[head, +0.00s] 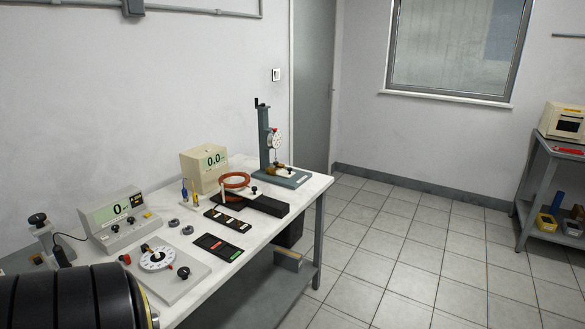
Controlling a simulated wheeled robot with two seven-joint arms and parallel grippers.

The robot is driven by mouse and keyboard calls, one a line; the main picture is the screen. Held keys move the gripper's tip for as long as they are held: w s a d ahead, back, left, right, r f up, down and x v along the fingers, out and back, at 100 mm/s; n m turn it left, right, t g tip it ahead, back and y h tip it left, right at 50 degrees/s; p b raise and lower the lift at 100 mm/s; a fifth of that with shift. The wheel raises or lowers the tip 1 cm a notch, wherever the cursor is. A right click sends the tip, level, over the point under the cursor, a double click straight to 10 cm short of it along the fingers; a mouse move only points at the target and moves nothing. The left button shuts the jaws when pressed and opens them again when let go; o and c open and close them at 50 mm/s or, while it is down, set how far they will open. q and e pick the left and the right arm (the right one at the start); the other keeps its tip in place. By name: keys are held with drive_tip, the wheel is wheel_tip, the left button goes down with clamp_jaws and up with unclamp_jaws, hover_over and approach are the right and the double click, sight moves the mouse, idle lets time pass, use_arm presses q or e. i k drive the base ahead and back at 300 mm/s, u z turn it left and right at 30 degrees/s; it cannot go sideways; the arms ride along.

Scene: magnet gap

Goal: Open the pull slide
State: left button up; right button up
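No part in the head view is clearly marked as the pull slide. One candidate is a long dark block (266,205) near the table's right end, with a small black knob by it and an orange ring (236,180) at its left end. Whether it is open or shut is too small to tell. Another instrument, a grey stand with a round dial (275,139), stands behind it on a grey base and also has a small knob. Neither of my grippers is in view.
The white table (228,262) also holds a beige box with a display (205,168), a sloped meter (118,218), a dial plate (160,262) and dark trays (221,247). A shelf unit (545,200) stands far right. The tiled floor between is clear.

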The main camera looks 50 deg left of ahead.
sight(288, 174)
drive_tip(key=u, duration=0.45)
drive_tip(key=i, duration=1.9)
drive_tip(key=u, duration=1.85)
drive_tip(key=i, duration=1.15)
drive_tip(key=u, duration=1.2)
